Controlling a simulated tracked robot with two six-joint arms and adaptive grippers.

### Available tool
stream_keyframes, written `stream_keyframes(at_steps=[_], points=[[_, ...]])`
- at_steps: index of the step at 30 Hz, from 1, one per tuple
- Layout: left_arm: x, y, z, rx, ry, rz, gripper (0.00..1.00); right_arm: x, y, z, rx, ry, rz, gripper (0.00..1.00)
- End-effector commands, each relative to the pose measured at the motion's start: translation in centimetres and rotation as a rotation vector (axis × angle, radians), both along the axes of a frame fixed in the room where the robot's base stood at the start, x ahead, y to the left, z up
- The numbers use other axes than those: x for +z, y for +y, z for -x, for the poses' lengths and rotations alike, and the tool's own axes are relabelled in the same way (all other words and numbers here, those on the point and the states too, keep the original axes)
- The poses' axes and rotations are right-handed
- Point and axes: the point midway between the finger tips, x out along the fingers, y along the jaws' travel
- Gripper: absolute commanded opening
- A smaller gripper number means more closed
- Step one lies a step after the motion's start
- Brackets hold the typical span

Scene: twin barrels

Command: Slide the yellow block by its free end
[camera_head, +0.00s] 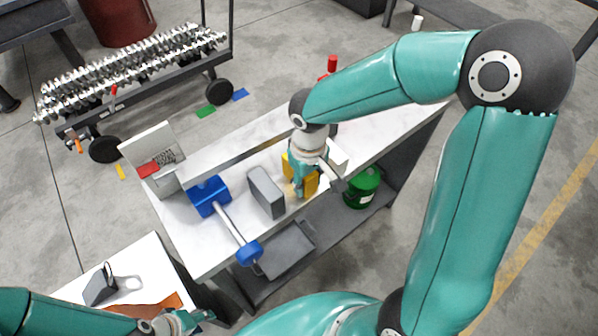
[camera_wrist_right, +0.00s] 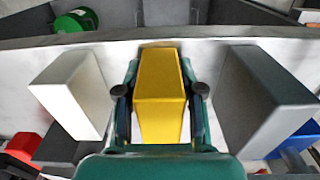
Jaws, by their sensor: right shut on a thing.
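The yellow block (camera_wrist_right: 160,95) lies on the white table between a white block and a grey block. My right gripper (camera_wrist_right: 160,92) is shut on it, one finger on each long side in the right wrist view. In the head view the yellow block (camera_head: 306,178) is partly hidden behind my right gripper (camera_head: 312,185). My left gripper (camera_head: 185,320) is at the bottom left, near the small white table; its fingers are too small and partly cut off to judge.
The grey block (camera_head: 266,192) stands left of the yellow block, and the white block (camera_wrist_right: 75,92) is on its other side. A blue dumbbell-like object (camera_head: 230,225) lies further left. A green can (camera_head: 363,187) sits on the shelf below the table edge.

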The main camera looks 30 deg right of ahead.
Motion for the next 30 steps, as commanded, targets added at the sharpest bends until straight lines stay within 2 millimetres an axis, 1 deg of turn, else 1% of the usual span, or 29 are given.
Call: stream_keyframes(at_steps=[1, 30], points=[[0.1, 0.0, 0.0, 0.000, 0.000, 0.000, 0.40, 0.2, 0.0, -0.3, -0.001, -0.007, -0.001, 0.04], [0.4, 0.0, 0.0, 0.000, 0.000, 0.000, 0.40, 0.2, 0.1, -2.5, -0.002, -0.007, -0.001, 0.04]])
